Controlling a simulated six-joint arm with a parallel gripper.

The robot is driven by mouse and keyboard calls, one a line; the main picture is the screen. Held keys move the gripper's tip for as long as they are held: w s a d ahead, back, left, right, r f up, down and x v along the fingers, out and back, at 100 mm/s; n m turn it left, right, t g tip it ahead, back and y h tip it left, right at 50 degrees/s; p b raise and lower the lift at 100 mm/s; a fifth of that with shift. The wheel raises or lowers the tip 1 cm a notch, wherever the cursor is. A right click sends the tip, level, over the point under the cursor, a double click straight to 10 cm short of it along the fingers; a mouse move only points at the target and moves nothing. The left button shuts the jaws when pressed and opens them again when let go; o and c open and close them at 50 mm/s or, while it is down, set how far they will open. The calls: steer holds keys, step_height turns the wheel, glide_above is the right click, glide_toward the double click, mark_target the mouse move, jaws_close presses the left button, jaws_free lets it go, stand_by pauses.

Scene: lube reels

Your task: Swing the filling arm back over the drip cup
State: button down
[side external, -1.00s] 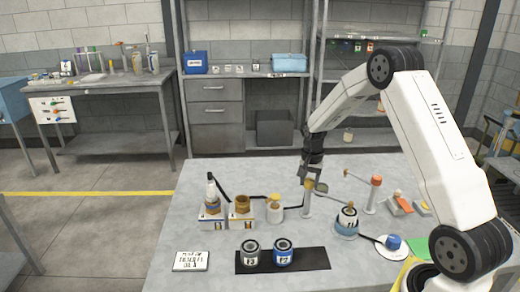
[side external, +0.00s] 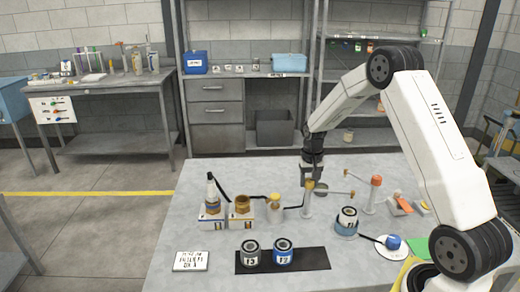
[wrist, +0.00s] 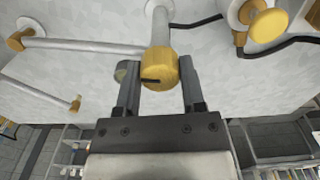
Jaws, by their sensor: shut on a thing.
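My gripper (side external: 311,180) points down at the yellow head (wrist: 160,70) of a white post (side external: 307,205). In the wrist view its two fingers (wrist: 160,85) flank this head and are shut on it. The filling arm (wrist: 85,46), a thin white rod, runs from the head to a yellow-orange tip at the left; in the side view the filling arm (side external: 335,190) points right. A small dark round cup (wrist: 125,70) shows just left of the head; it also shows in the side view (side external: 321,188). I cannot tell if it is the drip cup.
A second post (side external: 371,195) with an orange head and its own rod stands to the right. A blue-banded can (side external: 346,222) stands in front. A yellow-topped container (side external: 275,207) with a black hose is at the left. Two cans (side external: 283,252) stand on a black mat (side external: 310,258).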

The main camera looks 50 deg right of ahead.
steer(key=n, duration=1.3)
steer(key=shift+n, duration=0.4)
steer(key=shift+c, duration=1)
jaws_free()
steer(key=shift+r, duration=0.1)
steer(key=shift+r, duration=3.85)
steer(key=shift+a, duration=0.1)
